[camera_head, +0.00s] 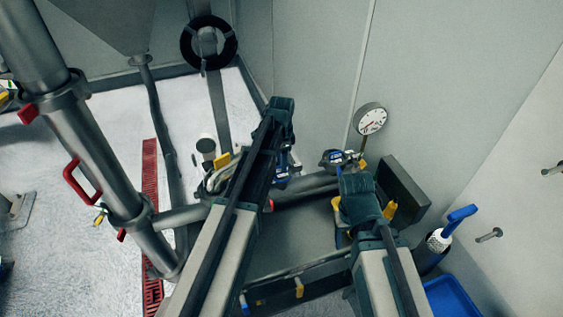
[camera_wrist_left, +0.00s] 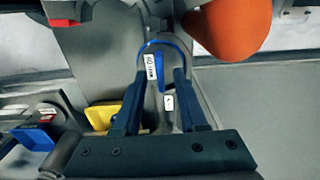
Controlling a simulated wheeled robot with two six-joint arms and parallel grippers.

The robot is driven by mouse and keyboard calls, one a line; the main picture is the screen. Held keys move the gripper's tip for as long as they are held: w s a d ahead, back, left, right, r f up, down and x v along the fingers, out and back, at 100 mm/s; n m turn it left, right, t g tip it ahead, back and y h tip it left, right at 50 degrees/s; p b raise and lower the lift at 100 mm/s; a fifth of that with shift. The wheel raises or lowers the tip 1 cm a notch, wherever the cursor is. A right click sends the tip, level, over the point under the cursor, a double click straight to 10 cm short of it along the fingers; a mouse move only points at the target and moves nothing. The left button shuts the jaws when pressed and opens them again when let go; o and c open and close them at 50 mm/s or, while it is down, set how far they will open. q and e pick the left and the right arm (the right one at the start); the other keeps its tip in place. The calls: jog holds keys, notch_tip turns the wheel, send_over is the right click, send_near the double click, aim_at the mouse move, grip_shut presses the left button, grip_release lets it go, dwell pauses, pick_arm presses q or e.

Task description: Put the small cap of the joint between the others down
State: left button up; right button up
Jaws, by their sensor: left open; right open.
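My left gripper (camera_wrist_left: 157,82) is open in the left wrist view, with one finger on each side of a grey rounded part with a blue rim and white labels (camera_wrist_left: 169,102). I cannot tell whether the fingers touch it, or whether it is the small cap. In the head view, my left arm reaches to a pipe joint with blue-and-white parts (camera_head: 282,180), and its fingertips are hard to make out. Another blue-and-white fitting (camera_head: 338,156) is right of it.
A steel pipe with a red handle (camera_head: 82,183) stands at the left. A round gauge (camera_head: 371,119) is at the wall. A blue bin (camera_head: 455,297) is at the lower right. In the left wrist view, an orange part (camera_wrist_left: 228,28) and a yellow part (camera_wrist_left: 101,116) are close to the fingers.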

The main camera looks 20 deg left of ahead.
pick_arm(q)
notch_tip(320, 180, up, 10)
jog(key=r+p, duration=0.1)
jog(key=p, duration=0.9)
jog(key=s+d+n, duration=0.3)
jog(key=s+d, duration=0.3)
jog(key=s, duration=0.6)
jog(key=s+d+n+y, duration=0.1)
jog(key=s+d+n, duration=0.3)
jog(key=s+d, duration=0.3)
jog(key=s, duration=0.5)
jog(key=shift+d+f+n, duration=0.15)
jog(key=shift+f+n, duration=0.1)
jog(key=shift+n, duration=0.05)
jog(key=shift+s, duration=0.1)
notch_tip(320, 180, down, 20)
jog(key=b, duration=2.1)
jog(key=shift+f, duration=0.2)
